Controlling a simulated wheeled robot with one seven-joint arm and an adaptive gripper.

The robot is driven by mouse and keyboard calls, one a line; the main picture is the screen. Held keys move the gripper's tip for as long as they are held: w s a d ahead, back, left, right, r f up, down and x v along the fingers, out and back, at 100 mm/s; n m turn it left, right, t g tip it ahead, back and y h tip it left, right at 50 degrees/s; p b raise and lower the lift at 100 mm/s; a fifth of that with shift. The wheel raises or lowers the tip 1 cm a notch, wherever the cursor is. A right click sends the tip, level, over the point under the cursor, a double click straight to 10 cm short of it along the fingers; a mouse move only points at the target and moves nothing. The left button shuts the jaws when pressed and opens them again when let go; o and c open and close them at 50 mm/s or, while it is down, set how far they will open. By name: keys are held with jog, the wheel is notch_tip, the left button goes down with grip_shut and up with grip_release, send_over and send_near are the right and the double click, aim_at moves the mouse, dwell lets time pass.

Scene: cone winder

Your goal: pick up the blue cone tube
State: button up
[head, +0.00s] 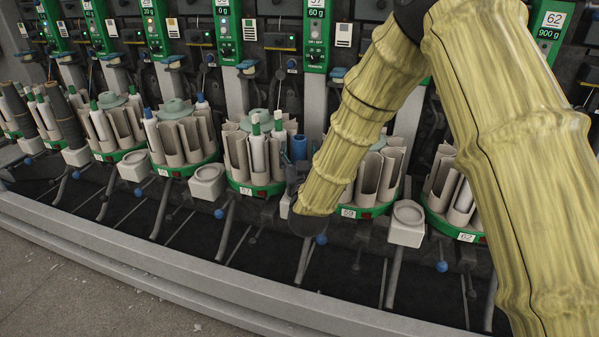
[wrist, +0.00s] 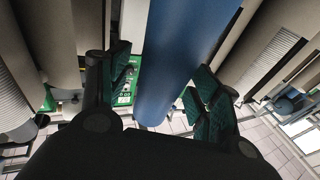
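The blue cone tube (head: 299,147) stands at the right side of the magazine numbered 57, seen in the head view just above my gripper (head: 294,185). In the wrist view the blue tube (wrist: 180,55) fills the upper middle, narrowing downward. My gripper's two green-padded fingers (wrist: 162,85) lie on either side of it, open. A narrow gap shows at the left finger; the right finger lies close to or overlaps the tube's edge, and contact there is unclear. My arm hides part of the area around the tube in the head view.
The magazine 57 (head: 257,188) holds beige pockets with white, green-tipped tubes. Magazine 59 (head: 360,211) is partly behind my arm. Beige pocket walls (wrist: 245,45) stand close by in the wrist view.

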jog(key=c, duration=0.9)
